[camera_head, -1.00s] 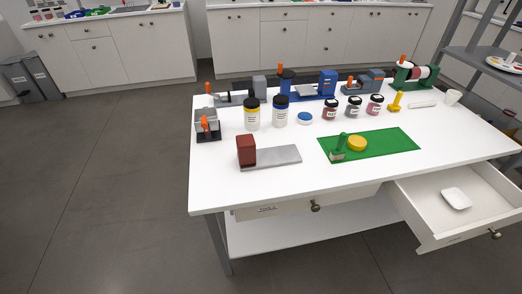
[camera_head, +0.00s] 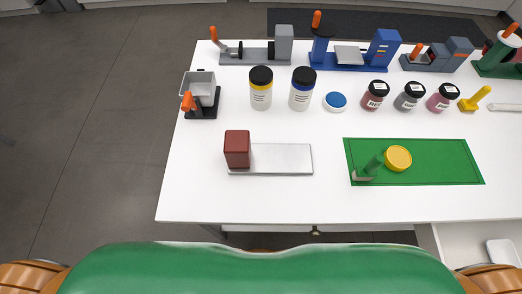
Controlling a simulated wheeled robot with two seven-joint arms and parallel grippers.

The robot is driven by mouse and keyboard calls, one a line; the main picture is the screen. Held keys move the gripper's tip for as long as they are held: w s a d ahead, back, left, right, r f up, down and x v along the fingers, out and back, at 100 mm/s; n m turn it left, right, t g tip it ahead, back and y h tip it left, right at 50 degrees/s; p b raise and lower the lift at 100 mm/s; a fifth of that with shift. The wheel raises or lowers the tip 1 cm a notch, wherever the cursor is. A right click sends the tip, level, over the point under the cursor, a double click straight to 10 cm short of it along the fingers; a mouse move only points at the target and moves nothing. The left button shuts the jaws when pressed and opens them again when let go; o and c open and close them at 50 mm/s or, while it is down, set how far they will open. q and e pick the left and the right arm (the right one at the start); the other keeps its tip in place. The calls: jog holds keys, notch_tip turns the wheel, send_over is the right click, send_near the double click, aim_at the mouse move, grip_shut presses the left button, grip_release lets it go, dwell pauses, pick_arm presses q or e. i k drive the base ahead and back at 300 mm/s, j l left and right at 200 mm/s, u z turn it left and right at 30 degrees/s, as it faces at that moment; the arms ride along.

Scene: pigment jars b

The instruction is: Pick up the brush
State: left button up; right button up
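A small brush with a green upright handle and a pale, greyish base (camera_head: 368,170) stands on the left part of a green mat (camera_head: 445,165). A round yellow lid (camera_head: 398,158) lies on the mat just right of the brush handle. Neither of my grippers is in view; only parts of my own body show along the bottom edge.
A dark red block (camera_head: 237,149) stands at a grey plate (camera_head: 285,158) left of the mat. Jars, including a yellow-banded one (camera_head: 260,90), and bench devices line the back. The front tabletop is clear. A drawer (camera_head: 455,240) is open at lower right.

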aim_at(366, 173)
jog(key=z, duration=1.3)
jog(key=l+u, duration=0.5)
jog(key=k+l+u, duration=0.15)
jog(key=u, duration=0.35)
